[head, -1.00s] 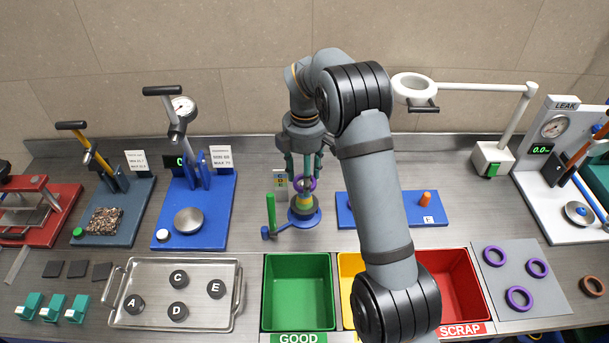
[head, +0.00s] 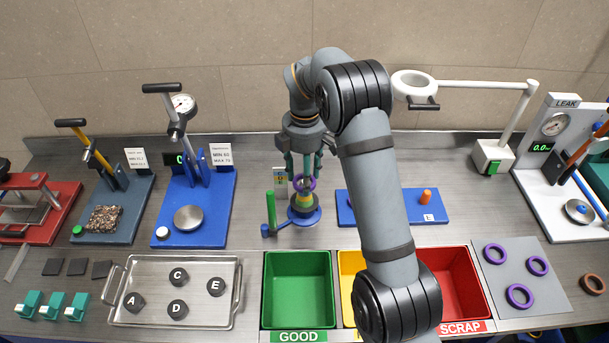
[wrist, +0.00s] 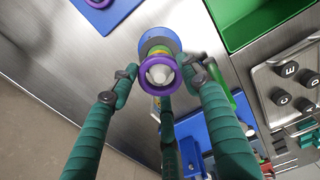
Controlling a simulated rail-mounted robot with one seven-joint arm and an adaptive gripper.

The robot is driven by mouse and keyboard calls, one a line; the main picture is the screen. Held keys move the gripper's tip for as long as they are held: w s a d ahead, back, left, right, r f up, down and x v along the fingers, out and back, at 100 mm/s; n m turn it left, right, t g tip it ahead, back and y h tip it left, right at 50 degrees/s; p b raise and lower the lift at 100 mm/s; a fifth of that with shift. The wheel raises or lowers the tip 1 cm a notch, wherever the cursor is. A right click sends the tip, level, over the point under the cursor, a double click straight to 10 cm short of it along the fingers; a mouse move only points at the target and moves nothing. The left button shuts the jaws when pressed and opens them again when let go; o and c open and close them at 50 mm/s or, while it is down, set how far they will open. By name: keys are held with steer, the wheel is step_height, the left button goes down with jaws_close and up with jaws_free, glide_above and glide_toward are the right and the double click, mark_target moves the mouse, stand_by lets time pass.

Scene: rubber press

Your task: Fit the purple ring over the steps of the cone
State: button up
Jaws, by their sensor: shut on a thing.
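My gripper (head: 303,172) is shut on the purple ring (head: 311,184), with the ring between its green fingertips. The stepped cone (head: 303,202) stands upright on a round blue base, directly below the ring. In the wrist view the ring (wrist: 145,78) shows in front of the cone, with the cone's pale tip (wrist: 159,73) visible through its opening. Yellow and green steps (wrist: 159,50) show past the ring's edge. I cannot tell how far the tip reaches into the ring.
A green post (head: 271,210) stands just left of the cone. A blue board (head: 408,217) with an orange peg (head: 426,196) lies to the right, partly behind my arm. A green bin (head: 297,290) and red bin (head: 462,285) are in front. Several purple rings lie on a grey mat (head: 500,272).

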steer(key=o, duration=1.1)
steer(key=shift+c, duration=0.2)
steer(key=shift+o, duration=0.4)
steer(key=o, duration=0.4)
steer(key=shift+r, duration=0.15)
step_height(320, 180, up, 6)
steer(key=p, duration=0.6)
steer(key=shift+r, duration=0.15)
